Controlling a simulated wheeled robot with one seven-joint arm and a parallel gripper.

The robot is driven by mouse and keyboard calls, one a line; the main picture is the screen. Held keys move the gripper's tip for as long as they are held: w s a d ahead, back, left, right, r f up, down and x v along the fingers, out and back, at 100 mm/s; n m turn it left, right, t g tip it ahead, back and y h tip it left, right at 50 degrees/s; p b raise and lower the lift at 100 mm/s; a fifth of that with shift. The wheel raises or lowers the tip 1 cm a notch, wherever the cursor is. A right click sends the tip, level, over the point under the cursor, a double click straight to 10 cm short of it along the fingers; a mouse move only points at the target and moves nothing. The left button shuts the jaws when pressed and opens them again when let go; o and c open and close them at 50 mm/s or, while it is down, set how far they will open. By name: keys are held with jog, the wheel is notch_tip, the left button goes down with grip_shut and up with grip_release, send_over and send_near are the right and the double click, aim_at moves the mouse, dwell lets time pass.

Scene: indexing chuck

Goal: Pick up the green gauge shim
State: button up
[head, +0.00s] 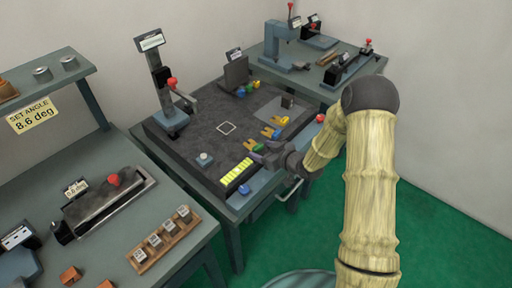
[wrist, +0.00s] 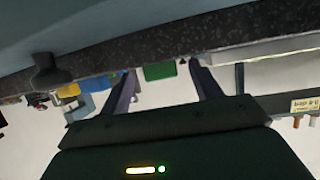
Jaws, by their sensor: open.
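A green block (wrist: 159,72), which looks like the green gauge shim, shows in the wrist view ahead of and between my two fingers. My gripper (wrist: 163,78) is open, and I see nothing held between its fingers. In the head view my gripper (head: 262,155) is at the front right part of the dark plate, close to a small green piece (head: 258,148) with an orange one beside it. The gripper partly hides that spot. I cannot tell the exact gap between the fingertips and the green piece.
A yellow strip (head: 236,172) and a blue block (head: 244,189) lie near the dark plate's front edge. Other coloured pieces (head: 270,132) sit just behind my gripper. A post with a display (head: 165,90) stands at the back left. Open floor (head: 300,235) is in front.

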jog(key=c, duration=1.1)
jog(key=shift+r, duration=0.1)
notch_tip(320, 180, up, 10)
dwell(0.7)
